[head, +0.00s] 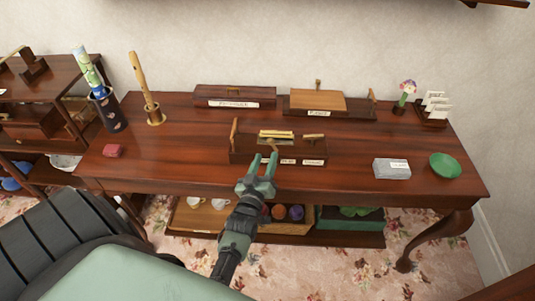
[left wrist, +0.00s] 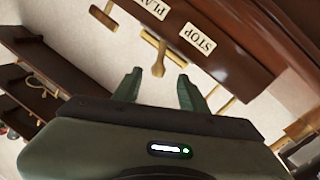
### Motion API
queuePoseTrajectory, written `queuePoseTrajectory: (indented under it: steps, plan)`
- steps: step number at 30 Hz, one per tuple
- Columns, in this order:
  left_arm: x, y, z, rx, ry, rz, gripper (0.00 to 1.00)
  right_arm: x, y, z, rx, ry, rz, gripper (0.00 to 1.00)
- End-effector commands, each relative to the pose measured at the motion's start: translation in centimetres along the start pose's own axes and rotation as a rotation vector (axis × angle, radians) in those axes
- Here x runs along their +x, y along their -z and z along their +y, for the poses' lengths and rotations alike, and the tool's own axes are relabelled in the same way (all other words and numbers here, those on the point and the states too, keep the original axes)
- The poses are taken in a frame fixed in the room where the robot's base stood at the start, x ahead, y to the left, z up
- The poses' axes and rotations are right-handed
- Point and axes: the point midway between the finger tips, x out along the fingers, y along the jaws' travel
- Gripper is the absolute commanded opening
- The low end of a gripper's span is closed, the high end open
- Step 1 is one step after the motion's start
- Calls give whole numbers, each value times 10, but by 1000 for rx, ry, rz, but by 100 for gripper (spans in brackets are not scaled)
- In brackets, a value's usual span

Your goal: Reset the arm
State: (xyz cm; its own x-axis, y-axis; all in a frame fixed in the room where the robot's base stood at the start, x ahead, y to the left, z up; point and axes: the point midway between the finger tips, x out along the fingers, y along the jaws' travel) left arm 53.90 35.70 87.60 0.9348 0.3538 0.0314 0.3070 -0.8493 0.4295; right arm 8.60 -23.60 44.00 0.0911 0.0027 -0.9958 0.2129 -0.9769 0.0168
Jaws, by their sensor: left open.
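My left gripper (head: 264,166) reaches in from the bottom of the head view to the front edge of a dark wooden box (head: 240,151) with labels, on the long table. In the left wrist view its two fingers (left wrist: 158,90) are apart, with nothing between them. Just beyond the fingertips a brass lever (left wrist: 158,62) sticks out from the box (left wrist: 205,20), beside labels reading "PLAY" and "STOP". I cannot tell whether a finger touches it. My right gripper is in neither view.
A lower shelf holds trays.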

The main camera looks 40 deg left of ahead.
Motion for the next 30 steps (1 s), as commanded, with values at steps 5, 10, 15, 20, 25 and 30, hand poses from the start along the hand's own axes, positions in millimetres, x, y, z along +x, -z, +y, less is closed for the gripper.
queuePoseTrajectory:
  steps: [5, 10, 15, 20, 25, 30]
  plan:
    - [-2, 0, 0, 0, 0, 0, 42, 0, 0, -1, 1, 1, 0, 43]
    - [-2, 0, 0, 0, 0, 0, 42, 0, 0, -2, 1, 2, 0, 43]
    - [-1, 0, 0, 0, 0, 0, 42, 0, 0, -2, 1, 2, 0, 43]
    - [-4, -2, 1, 32, 3, -52, 42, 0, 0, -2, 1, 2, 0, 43]
    - [-26, -15, 9, 166, 9, -283, 42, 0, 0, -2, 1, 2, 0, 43]
    - [-86, -35, 25, 346, -9, -614, 42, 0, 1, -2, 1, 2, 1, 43]
